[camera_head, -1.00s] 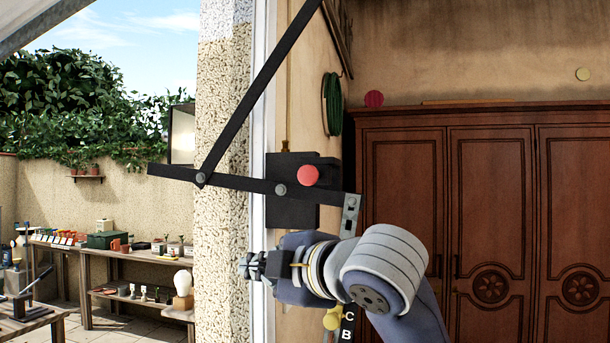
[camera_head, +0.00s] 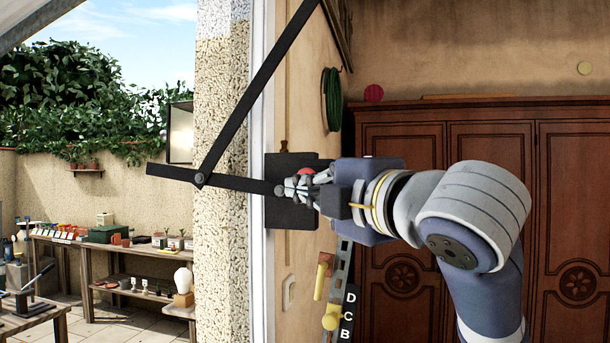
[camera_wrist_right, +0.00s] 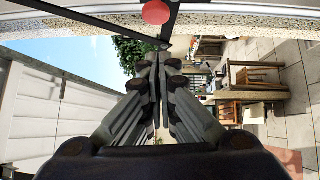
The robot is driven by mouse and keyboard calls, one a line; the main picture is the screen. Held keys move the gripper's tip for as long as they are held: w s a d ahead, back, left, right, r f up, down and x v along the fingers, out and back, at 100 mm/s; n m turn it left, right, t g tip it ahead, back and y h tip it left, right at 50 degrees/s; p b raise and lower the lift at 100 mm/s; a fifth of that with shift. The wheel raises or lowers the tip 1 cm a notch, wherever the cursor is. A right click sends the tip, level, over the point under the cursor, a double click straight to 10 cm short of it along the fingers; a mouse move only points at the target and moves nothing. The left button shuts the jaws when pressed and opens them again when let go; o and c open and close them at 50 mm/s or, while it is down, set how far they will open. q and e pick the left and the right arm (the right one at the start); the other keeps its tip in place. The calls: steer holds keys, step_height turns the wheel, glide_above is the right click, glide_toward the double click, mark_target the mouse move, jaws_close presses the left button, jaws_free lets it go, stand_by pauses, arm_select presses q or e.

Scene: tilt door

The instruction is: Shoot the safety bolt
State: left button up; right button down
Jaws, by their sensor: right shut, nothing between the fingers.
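A black plate (camera_head: 292,224) is fixed to the wall beside the door frame. A red knob (camera_head: 305,171) in front of it is partly hidden by my right gripper (camera_head: 282,191); the knob also shows at the top of the right wrist view (camera_wrist_right: 155,12). The gripper is shut and empty, its fingers pointing left in front of the plate and close to the black lever bar (camera_head: 236,184). I cannot tell whether they touch. Below stand a yellow knob (camera_head: 331,316) and an orange-yellow handle (camera_head: 321,281) by a perforated rail (camera_head: 342,264). Which part is the safety bolt is unclear. My left gripper is not in view.
A black diagonal strut (camera_head: 258,88) joins the lever bar. A letter strip (camera_head: 348,312) reads D, C, B. A green hose (camera_head: 332,98) hangs on the wall. A wooden wardrobe (camera_head: 495,150) stands at right, workbenches (camera_head: 128,250) outside at left.

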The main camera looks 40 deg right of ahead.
steer(key=w+d+p, duration=0.1)
steer(key=w+d, duration=0.2)
steer(key=w, duration=0.2)
steer(key=shift+w+r, duration=0.2)
steer(key=shift+r, duration=0.05)
steer(key=w+d, duration=0.1)
steer(key=d, duration=0.1)
steer(key=w+d, duration=0.1)
steer(key=w, duration=0.1)
steer(key=shift+d+p, duration=0.35)
steer(key=shift+s+a, duration=0.1)
steer(key=shift+s, duration=0.05)
